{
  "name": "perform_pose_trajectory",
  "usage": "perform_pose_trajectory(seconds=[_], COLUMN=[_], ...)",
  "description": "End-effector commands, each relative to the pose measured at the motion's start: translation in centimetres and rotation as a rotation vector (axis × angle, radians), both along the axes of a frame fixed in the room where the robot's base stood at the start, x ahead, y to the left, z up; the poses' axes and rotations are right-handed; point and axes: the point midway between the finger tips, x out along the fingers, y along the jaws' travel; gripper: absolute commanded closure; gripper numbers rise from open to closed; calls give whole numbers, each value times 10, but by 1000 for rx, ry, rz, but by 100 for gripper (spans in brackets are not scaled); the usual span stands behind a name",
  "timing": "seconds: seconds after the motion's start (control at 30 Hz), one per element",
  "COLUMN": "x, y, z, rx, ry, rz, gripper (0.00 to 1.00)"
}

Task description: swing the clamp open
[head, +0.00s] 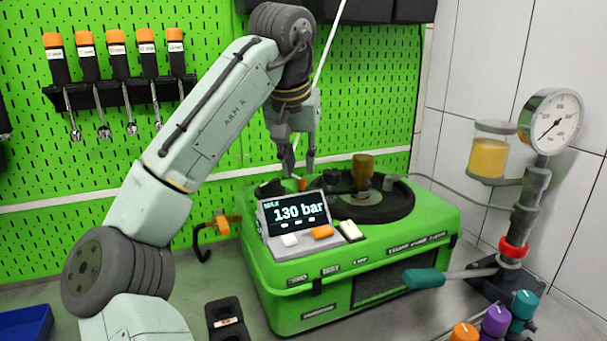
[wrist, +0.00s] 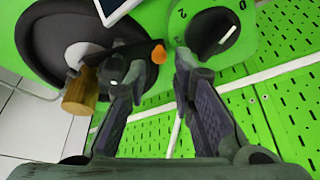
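A dark clamp lever with an orange tip (wrist: 158,54) lies over the round black plate (wrist: 42,45) of the green pump bench. The orange tip (head: 303,184) also shows in the head view, just behind the display. My gripper (head: 299,168) points down above it. In the wrist view my gripper (wrist: 154,72) is open, with a wide gap between its fingers.
A brass-coloured cylinder (head: 363,168) stands on the black plate. A numbered black knob (wrist: 212,32) sits close to the right finger. The 130 bar display (head: 298,214) stands in front. An orange and black hooked tool (head: 214,226) is left of the bench.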

Motion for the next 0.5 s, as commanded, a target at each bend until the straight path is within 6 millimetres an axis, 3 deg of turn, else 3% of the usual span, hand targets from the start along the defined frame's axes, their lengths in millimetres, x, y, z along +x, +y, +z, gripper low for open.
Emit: perform_pose_trajectory(seconds=[0.2, 0.5], x=[12, 16], y=[-3, -4], z=[-30, -40], rx=[-2, 0], ry=[1, -1], rz=[-1, 0], gripper=[77, 77])
